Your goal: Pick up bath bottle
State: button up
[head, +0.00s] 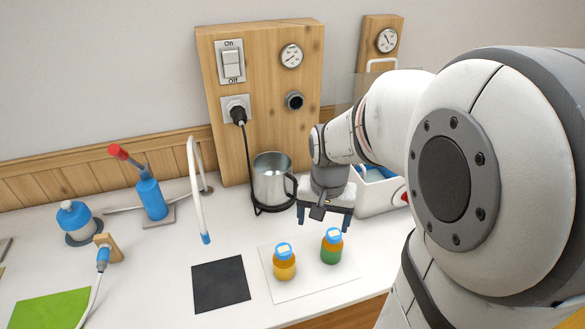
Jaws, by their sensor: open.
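No bottle is marked as the bath bottle. Two small bottles with blue caps stand upright on a white mat (315,284): a yellow-orange one (285,263) and a green one with an orange upper part (331,247). A white box with blue inside (375,185), like a water bath, stands behind my arm at the right. My arm hides part of it, and I cannot tell whether a bottle is in it. My gripper (324,216) is open and empty, fingers pointing down, just behind the green bottle and in front of the box.
A metal jug (273,181) stands on a dark stand, left of my gripper. A thin white tap (196,190) rises further left, with a blue pump (151,197) with a red handle and a blue jar (75,221) beyond. A dark square mat (220,284) lies empty.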

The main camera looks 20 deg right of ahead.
aim_at(334, 233)
jog(key=w+d+f+m, duration=0.1)
jog(key=f, duration=0.1)
jog(key=w+d+f+m, duration=0.1)
jog(key=d+f, duration=0.1)
jog(key=w+d+f+m+g, duration=0.1)
jog(key=d, duration=0.1)
jog(key=shift+f+b, duration=0.3)
jog(key=shift+f, duration=0.1)
jog(key=f, duration=0.7)
jog(key=shift+w+d+f, duration=0.1)
jog(key=shift+w+f, duration=0.2)
jog(key=shift+w, duration=0.1)
jog(key=c, duration=1.2)
